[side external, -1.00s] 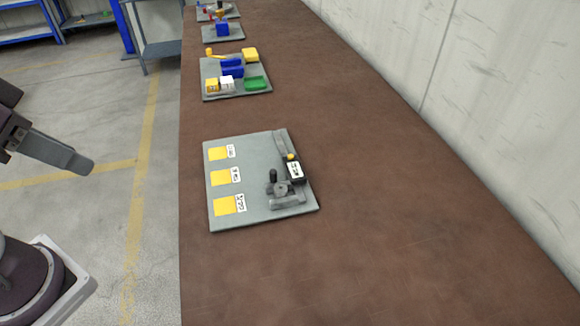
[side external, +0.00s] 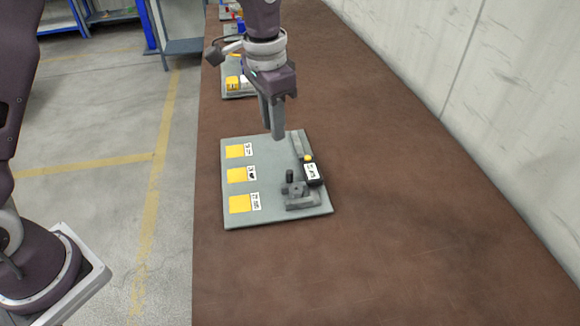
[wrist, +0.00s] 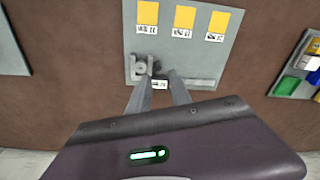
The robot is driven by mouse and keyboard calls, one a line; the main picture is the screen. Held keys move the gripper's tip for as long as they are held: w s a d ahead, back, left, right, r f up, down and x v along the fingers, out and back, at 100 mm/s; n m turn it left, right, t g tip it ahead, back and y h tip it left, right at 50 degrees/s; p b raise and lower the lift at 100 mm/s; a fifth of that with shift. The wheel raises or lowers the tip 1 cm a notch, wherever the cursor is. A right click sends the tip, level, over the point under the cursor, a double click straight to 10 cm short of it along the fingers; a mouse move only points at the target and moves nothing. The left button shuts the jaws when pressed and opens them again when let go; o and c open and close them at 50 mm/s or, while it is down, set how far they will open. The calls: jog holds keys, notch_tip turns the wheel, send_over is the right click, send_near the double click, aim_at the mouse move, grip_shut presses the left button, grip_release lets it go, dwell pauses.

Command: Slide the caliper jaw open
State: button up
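The grey caliper lies on a light grey board (side external: 265,212) on the brown bench. Its beam (side external: 297,146) points to the far edge, and its jaws (side external: 302,202) are at the near end. The slider carries a black display housing (side external: 312,171) with a white label, a yellow button (side external: 308,158) and a dark upright knob (side external: 290,176). My gripper (side external: 275,136) points down above the board's far part, apart from the caliper. In the wrist view, its fingers (wrist: 159,76) are spread and empty, with the white label (wrist: 160,85) showing between them and the beam (wrist: 195,83) to the right.
Three yellow squares (side external: 236,175) with small printed labels line the board's left side. Another board (wrist: 303,65) with yellow, green and blue parts lies farther along the bench. The bench (side external: 410,230) is clear to the right and near side. A pale wall runs along the right.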

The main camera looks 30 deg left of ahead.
send_over(289, 171)
jog(key=shift+m+g, duration=0.4)
notch_tip(289, 171, down, 6)
jog(key=shift+s+r, duration=0.1)
notch_tip(289, 171, down, 8)
jog(key=shift+d+r, duration=0.1)
jog(key=shift+r, duration=0.05)
jog(key=shift+c, duration=0.3)
grip_shut()
jog(key=shift+r, duration=0.1)
